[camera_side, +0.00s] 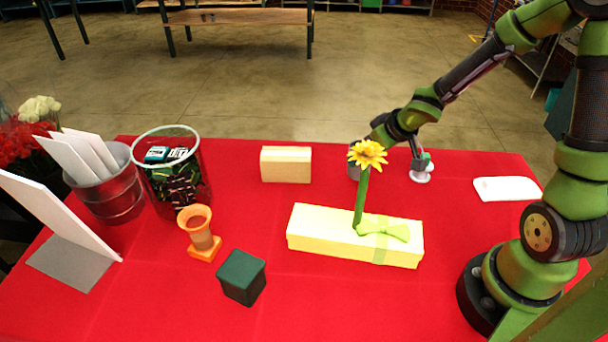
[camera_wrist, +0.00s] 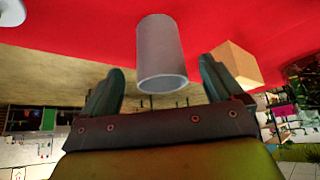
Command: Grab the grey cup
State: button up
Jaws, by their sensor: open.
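The grey cup (camera_wrist: 162,48) is a plain cylinder, seen in the wrist view between the two fingers of my gripper (camera_wrist: 160,82) and ahead of them. The fingers are spread apart, with a gap to the cup on each side. In the side view the grey cup (camera_side: 353,172) stands on the red table, mostly hidden behind the yellow flower and my gripper (camera_side: 370,142). My gripper is open and empty, low beside the cup; the side view does not clearly show its fingertips.
A tan block (camera_side: 286,164) stands left of the cup. A yellow gift box (camera_side: 320,232) with an upright yellow flower (camera_side: 367,155) lies in front. A small white object (camera_side: 421,172) stands to the right. A glass container (camera_side: 172,180) and metal bucket (camera_side: 112,198) crowd the left.

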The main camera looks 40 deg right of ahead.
jog(key=shift+x, duration=2.45)
jog(key=c, duration=1.1)
jog(key=shift+r, duration=0.15)
